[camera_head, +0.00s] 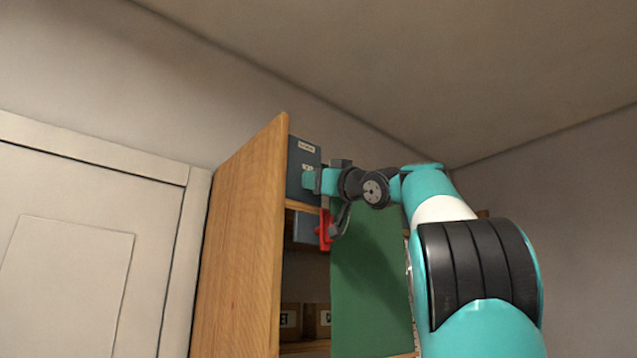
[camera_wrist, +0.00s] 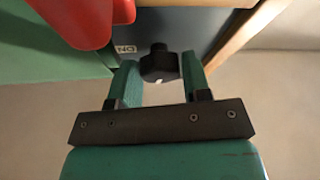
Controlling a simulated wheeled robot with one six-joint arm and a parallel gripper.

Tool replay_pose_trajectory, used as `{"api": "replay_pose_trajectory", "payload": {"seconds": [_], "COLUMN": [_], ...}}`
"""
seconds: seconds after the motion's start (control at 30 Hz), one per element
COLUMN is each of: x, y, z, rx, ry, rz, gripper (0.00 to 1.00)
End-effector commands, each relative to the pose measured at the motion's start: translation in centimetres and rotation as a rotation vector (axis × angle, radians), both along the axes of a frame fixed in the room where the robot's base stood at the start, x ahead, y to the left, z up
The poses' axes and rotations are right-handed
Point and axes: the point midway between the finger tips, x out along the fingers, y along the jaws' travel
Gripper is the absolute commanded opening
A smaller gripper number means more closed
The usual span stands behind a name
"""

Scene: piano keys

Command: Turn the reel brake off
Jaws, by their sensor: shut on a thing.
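A blue-grey box (camera_head: 303,157) with small pale labels sits high at the front of a wooden cabinet. In the wrist view its face (camera_wrist: 200,28) carries a black knob (camera_wrist: 158,64) with a white mark at its lower edge. My gripper (camera_wrist: 160,72) has its teal fingers on either side of the knob and is shut on it. In the head view my gripper (camera_head: 312,181) reaches the box front, and its fingers hide the knob. A pale label (camera_wrist: 126,48) beside the knob is partly cut off and I cannot read it surely.
A red part (camera_head: 325,230) hangs just below my gripper; it is close to the left finger in the wrist view (camera_wrist: 82,18). A green panel (camera_head: 370,285) stands right of the open shelf. The cabinet's wooden side (camera_head: 240,245) is at left. Labelled boxes (camera_head: 290,322) sit lower down.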

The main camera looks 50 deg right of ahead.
Motion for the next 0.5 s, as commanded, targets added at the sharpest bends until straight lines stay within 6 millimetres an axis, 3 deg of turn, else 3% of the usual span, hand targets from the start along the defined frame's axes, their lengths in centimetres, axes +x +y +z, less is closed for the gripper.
{"api": "replay_pose_trajectory", "payload": {"seconds": [0.5], "x": [-0.08], "y": [-0.29], "z": [0.14], "rx": [-0.268], "ry": [0.064], "rz": [-0.001], "gripper": [0.2]}}
